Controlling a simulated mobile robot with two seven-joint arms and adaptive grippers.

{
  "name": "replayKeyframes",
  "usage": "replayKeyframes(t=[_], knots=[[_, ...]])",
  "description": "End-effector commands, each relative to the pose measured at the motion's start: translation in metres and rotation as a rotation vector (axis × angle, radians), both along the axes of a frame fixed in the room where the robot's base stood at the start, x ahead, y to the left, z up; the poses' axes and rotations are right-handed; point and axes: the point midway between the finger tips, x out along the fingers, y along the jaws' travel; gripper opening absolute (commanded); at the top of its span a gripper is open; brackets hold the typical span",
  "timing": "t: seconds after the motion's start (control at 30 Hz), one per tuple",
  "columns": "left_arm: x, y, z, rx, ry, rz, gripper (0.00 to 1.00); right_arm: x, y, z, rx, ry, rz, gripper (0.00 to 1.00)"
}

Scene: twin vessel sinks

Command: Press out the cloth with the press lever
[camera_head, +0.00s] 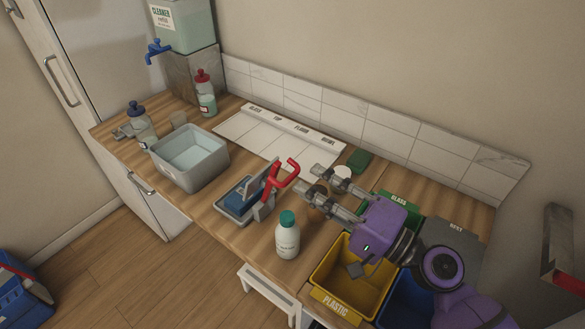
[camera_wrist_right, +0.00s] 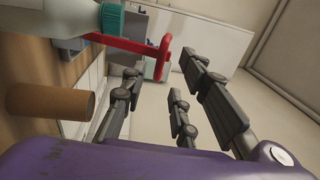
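The press (camera_head: 233,212) stands on the wooden counter, left of my right gripper. Its red lever (camera_head: 284,177) stands raised, with a bent handle at its top; it also shows in the wrist view (camera_wrist_right: 133,44). A blue thing, likely the cloth (camera_head: 241,195), lies in the press under the tilted plate; its edges are hard to make out. My right gripper (camera_head: 309,179) is open and empty, its fingers pointing toward the lever handle from the right. In the wrist view the handle is beyond the spread fingertips (camera_wrist_right: 160,85). My left gripper is not in view.
A white bottle with a green cap (camera_head: 287,238) stands in front of the press. A grey basin (camera_head: 190,160) is to its left. A brown roll (camera_wrist_right: 50,102) is beside my right gripper. Yellow (camera_head: 333,300) and other bins are at the right. A white labelled board (camera_head: 240,130) lies behind.

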Motion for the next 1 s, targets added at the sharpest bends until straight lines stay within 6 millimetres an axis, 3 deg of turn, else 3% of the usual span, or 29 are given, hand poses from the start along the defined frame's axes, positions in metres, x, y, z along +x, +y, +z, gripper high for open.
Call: replayKeyframes(t=[0.03,0.3,0.67,0.9,1.0], knots=[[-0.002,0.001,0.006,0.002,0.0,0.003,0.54,0.007,0.008,0.009,0.002,-0.009,0.001,0.28],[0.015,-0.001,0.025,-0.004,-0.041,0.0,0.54,0.028,0.038,0.011,0.0,-0.006,0.0,0.28],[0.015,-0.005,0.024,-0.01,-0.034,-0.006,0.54,0.031,0.044,0.007,-0.002,-0.003,0.001,0.28],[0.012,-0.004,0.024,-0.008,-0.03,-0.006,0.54,0.031,0.044,0.007,-0.003,-0.002,0.001,0.0],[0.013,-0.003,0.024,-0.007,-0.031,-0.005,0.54,0.031,0.044,0.006,-0.003,-0.001,0.001,0.0]])
